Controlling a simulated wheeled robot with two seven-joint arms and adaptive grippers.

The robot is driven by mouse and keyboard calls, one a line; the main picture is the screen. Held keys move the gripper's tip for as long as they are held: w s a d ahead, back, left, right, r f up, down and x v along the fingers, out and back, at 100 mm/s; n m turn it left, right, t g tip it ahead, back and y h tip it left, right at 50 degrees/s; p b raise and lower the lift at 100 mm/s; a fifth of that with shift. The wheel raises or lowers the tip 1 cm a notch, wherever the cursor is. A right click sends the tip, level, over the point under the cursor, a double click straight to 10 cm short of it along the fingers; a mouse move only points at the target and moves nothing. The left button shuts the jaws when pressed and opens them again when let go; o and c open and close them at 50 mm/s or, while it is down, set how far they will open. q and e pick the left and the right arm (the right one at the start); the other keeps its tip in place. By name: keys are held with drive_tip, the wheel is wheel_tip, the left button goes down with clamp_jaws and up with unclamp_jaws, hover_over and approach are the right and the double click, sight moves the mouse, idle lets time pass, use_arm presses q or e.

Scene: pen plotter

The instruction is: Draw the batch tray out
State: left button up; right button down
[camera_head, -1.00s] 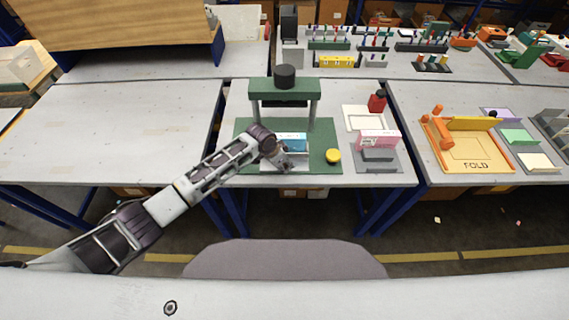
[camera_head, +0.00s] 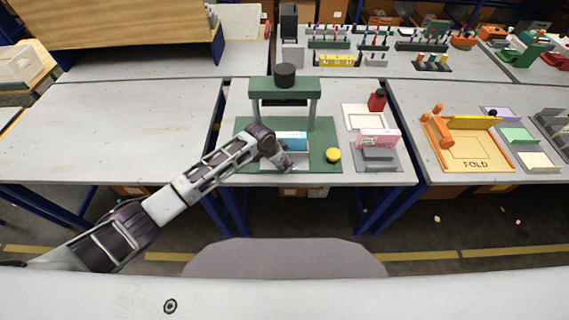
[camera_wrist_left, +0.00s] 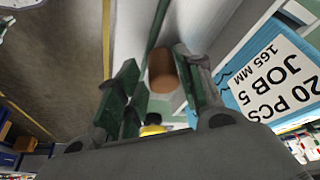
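The batch tray (camera_head: 299,164) is a pale, low tray on the green base of the press, at its front edge. A blue and white box (camera_head: 292,142) sits on it; in the left wrist view the box (camera_wrist_left: 275,80) reads "20 PCS JOB 5 165 MM". My left gripper (camera_head: 287,164) is at the tray's front, partly hiding it. In the left wrist view the gripper (camera_wrist_left: 160,80) has its fingers apart. A brown round knob (camera_wrist_left: 162,72) shows between them, close to the right-hand finger; contact is unclear. My right gripper is out of view.
The green press (camera_head: 284,88) stands over the tray, with a posted frame and black top. A yellow button (camera_head: 333,155) is to the right. Further right are a pink box (camera_head: 378,138) and a grey stand (camera_head: 378,165). The left table (camera_head: 110,125) is clear.

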use_arm(q)
drive_tip(key=v, duration=1.1)
drive_tip(key=shift+s, duration=0.2)
idle(0.5)
